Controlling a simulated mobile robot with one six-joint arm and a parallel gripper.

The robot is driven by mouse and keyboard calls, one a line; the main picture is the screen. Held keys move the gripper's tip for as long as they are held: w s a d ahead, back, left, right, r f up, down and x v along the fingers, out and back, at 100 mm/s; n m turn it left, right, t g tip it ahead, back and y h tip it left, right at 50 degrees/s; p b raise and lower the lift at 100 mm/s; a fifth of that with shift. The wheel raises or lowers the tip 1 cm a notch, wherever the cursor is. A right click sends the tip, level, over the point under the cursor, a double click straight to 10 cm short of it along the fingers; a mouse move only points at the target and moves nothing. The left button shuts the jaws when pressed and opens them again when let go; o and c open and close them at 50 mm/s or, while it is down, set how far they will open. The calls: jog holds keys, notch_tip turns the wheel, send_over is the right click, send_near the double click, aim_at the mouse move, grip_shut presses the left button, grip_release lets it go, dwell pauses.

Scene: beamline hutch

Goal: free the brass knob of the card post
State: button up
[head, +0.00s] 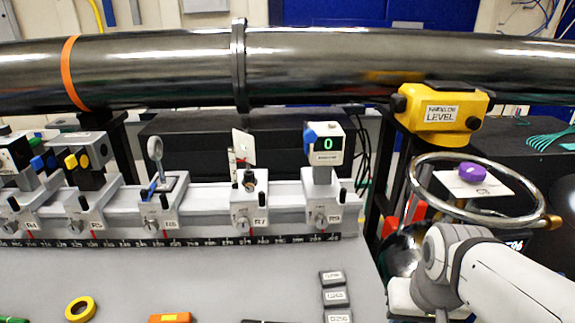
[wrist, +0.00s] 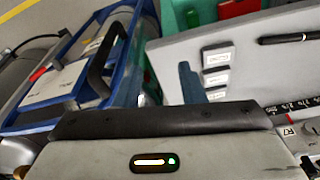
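The post with a small white card (head: 244,147) stands on the rail carrier marked R7 (head: 250,212), in the middle of the head view. A small dark knob-like part (head: 249,180) sits at the foot of the post. I cannot make out its brass colour or what holds it. My gripper's fingertips are not seen in the head view; my arm is at the lower right, well apart from the post. In the wrist view one blue-grey finger of my gripper (wrist: 189,84) shows above the dark bar.
A dark beam pipe (head: 330,65) runs above the rail. A chrome handwheel (head: 435,210) is near my arm. The wrist view shows a blue cart (wrist: 75,70).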

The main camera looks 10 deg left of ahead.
jog(key=shift+o, duration=0.7)
jog(key=shift+d, duration=0.1)
jog(key=shift+t+y, duration=0.3)
jog(key=w+a+r+p, duration=0.1)
jog(key=w, duration=0.1)
jog(key=w+a+r+p, duration=0.1)
jog(key=w+r, duration=0.1)
jog(key=w+a+r+p, duration=0.1)
jog(key=w+r, duration=0.1)
jog(key=shift+w+a+r, duration=0.1)
jog(key=shift+w+a, duration=0.15)
jog(key=shift+w, duration=0.05)
jog(key=n+t+y+p, duration=0.1)
jog(key=n+y+p, duration=0.15)
jog(key=p, duration=0.75)
send_near(250, 187)
jog(key=shift+w+d+f+m+y, duration=0.1)
jog(key=shift+d+f+m+y, duration=0.25)
jog(key=shift+d+f, duration=0.1)
jog(key=x, duration=0.4)
jog(key=p+x, duration=0.1)
jog(key=x, duration=0.3)
jog(key=shift+a+r, duration=0.1)
jog(key=shift+a, duration=0.15)
